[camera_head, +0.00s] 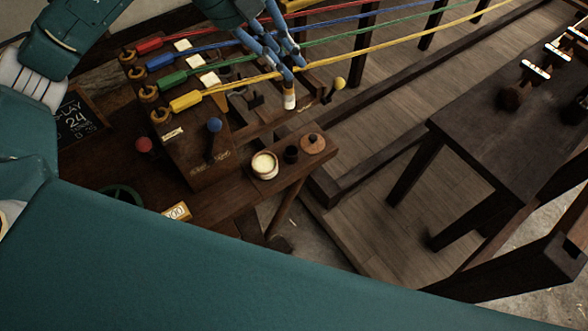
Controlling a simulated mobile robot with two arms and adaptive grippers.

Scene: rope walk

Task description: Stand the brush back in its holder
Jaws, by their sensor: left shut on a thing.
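My left gripper (286,66) has blue fingers and points downward over the colored ropes. It is shut on the brush (290,98), whose pale lower end hangs below the fingertips. The upper part of the brush is hidden by the fingers. A small dark cup (291,154), which looks like the holder, stands on a wooden shelf (236,198). The brush is above the cup in the picture and apart from it. My right gripper is not in view.
A bowl of pale yellow stuff (264,165) stands left of the cup and a round wooden lid (312,144) right of it. Red, blue, green and yellow ropes (400,31) stretch rightward. Knobbed levers (214,125) stand left. A dark table (500,140) stands right.

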